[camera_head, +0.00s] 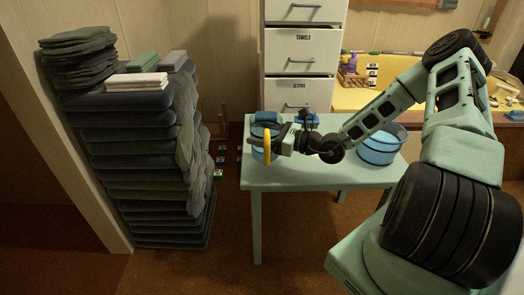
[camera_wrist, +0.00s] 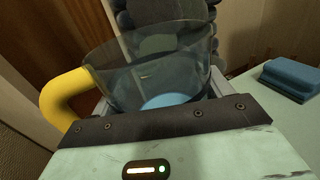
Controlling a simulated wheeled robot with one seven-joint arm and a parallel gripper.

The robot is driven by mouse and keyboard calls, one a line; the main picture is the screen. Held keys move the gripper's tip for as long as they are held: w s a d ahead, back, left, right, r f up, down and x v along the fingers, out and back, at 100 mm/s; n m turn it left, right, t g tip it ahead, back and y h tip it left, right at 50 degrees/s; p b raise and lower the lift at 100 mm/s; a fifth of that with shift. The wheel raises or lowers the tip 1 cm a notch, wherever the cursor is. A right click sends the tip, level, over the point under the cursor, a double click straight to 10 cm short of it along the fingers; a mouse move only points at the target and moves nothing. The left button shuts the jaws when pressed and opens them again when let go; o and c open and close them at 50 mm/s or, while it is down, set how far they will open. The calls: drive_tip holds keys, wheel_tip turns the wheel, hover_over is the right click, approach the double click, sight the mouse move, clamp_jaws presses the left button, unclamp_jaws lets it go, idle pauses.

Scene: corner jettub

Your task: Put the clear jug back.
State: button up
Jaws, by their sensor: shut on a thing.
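The clear jug (camera_wrist: 150,75) has a thick yellow handle (camera_wrist: 62,100), which points left in the wrist view. In the head view the clear jug (camera_head: 259,133) is at the left end of the pale green table, its yellow handle towards the camera. My gripper (camera_head: 280,142) is shut on the clear jug. Its fingers show on both sides of the jug in the wrist view. Something blue shows through the glass near the jug's bottom; I cannot tell whether it is inside or behind. I cannot tell whether the jug touches the table.
The green table (camera_head: 315,178) also bears a blue tub (camera_head: 378,150) at right and a blue sponge (camera_wrist: 290,76) near the back. A tall stack of dark folded cloths (camera_head: 145,165) stands left. White drawers (camera_head: 301,50) stand behind, and a yellow tub edge (camera_head: 350,98) lies back right.

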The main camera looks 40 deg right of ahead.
drive_tip(key=shift+f+b, duration=0.6)
drive_tip(key=shift+f, duration=1.4)
drive_tip(key=shift+f, duration=0.15)
drive_tip(key=o, duration=1.5)
drive_tip(key=shift+c, duration=0.2)
drive_tip(key=shift+s+d, duration=0.3)
drive_tip(key=p+v, duration=0.2)
drive_tip(key=v, duration=0.9)
drive_tip(key=shift+s, duration=0.15)
drive_tip(key=shift+d, duration=0.1)
